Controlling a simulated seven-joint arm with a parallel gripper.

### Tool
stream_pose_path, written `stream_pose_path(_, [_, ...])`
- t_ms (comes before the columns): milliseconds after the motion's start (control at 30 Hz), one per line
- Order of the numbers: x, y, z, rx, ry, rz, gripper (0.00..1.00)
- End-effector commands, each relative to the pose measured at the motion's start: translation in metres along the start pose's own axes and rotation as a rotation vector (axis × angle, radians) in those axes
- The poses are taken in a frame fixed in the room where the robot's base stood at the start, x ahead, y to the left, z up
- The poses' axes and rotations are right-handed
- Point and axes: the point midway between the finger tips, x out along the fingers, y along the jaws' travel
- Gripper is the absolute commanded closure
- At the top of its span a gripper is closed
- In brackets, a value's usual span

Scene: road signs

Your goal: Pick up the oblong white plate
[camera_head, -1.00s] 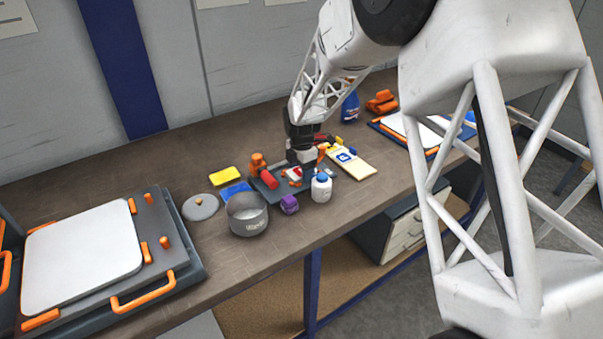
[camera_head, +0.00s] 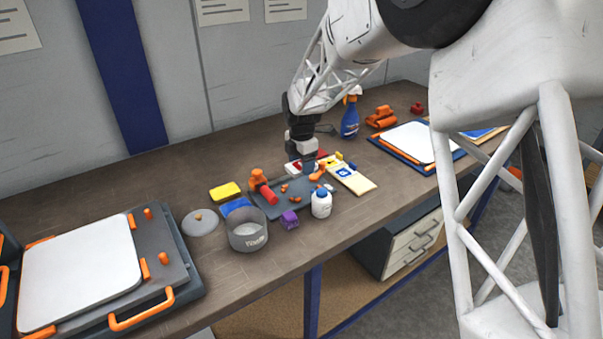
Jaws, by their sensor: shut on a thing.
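My gripper (camera_head: 304,168) is over the back edge of a dark grey tray (camera_head: 270,209) in the middle of the bench, pointing down. It is shut on a small white plate with red on it (camera_head: 293,168), which shows beside the fingers. The fingers hide part of it, so its full shape and whether it is clear of the surface cannot be told. Two larger white panels also show: one on a grey orange-handled case at left (camera_head: 80,262), one on a blue board at right (camera_head: 420,141).
Around the tray are an orange-red tool (camera_head: 263,186), a white bottle with blue cap (camera_head: 321,204), a purple block (camera_head: 289,219), a grey pot (camera_head: 247,232), a yellow sponge (camera_head: 225,191) and a cream packet (camera_head: 352,179). A blue spray bottle (camera_head: 350,120) stands behind. Bare bench lies behind the sponge.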

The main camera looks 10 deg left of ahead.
Motion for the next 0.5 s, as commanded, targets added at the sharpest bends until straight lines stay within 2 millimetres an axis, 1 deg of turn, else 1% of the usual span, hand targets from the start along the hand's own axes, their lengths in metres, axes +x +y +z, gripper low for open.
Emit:
stream_pose_path(33, [-0.006,0.0,0.0,0.0,-0.001,0.002,0.6])
stream_pose_path(100, [-0.011,0.0,0.0,0.0,0.0,0.001,0.6])
stream_pose_path(200, [-0.015,0.0,0.0,0.0,0.0,0.0,0.6])
stream_pose_path(500, [-0.017,0.0,0.0,0.0,0.0,0.0,0.6])
